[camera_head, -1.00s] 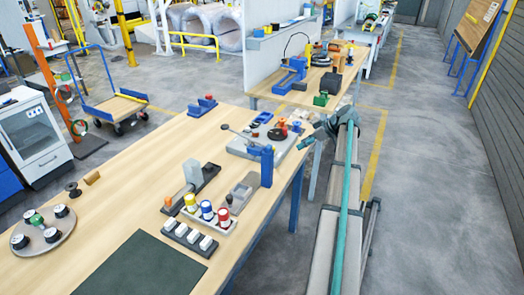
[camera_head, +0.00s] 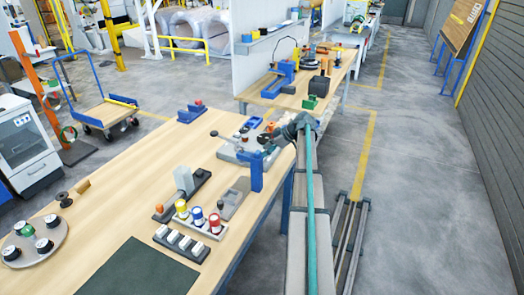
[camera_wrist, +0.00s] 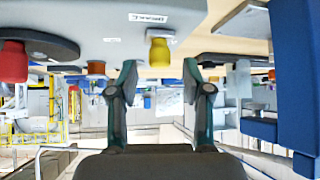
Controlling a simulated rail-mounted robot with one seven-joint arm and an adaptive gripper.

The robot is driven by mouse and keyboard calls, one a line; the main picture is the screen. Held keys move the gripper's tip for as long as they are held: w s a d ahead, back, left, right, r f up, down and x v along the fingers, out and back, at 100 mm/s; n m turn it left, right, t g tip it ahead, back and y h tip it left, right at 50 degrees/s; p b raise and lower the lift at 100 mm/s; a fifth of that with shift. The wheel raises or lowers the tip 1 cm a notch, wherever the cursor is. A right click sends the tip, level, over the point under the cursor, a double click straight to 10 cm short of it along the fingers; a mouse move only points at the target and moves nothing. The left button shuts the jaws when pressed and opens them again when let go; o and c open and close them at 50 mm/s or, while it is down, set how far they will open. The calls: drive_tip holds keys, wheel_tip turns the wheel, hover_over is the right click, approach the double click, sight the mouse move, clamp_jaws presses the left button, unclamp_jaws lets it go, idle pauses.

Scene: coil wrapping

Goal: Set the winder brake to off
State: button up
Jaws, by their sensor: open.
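The winder (camera_head: 228,152) is a grey base plate with knobs and discs near the far right edge of the wooden table. In the wrist view its grey panel (camera_wrist: 105,22) appears upside down. A yellow knob (camera_wrist: 159,50) stands on it beside a white label (camera_wrist: 147,18) whose text I cannot read surely. Which setting the knob is at cannot be told. A red knob (camera_wrist: 14,62) shows at the left. My gripper (camera_wrist: 160,72) is open and empty, its fingertips either side of the yellow knob in the picture; contact cannot be seen. In the head view my gripper (camera_head: 268,147) is over the winder's right side.
A blue post (camera_head: 256,172) stands close to the winder, and its blue body (camera_wrist: 295,75) fills the wrist view's right side. Colored spools (camera_head: 197,215), white blocks (camera_head: 180,240) and a round tray (camera_head: 62,238) occupy the nearer table.

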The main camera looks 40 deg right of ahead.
drive_tip(key=shift+x, duration=1.35)
clamp_jaws()
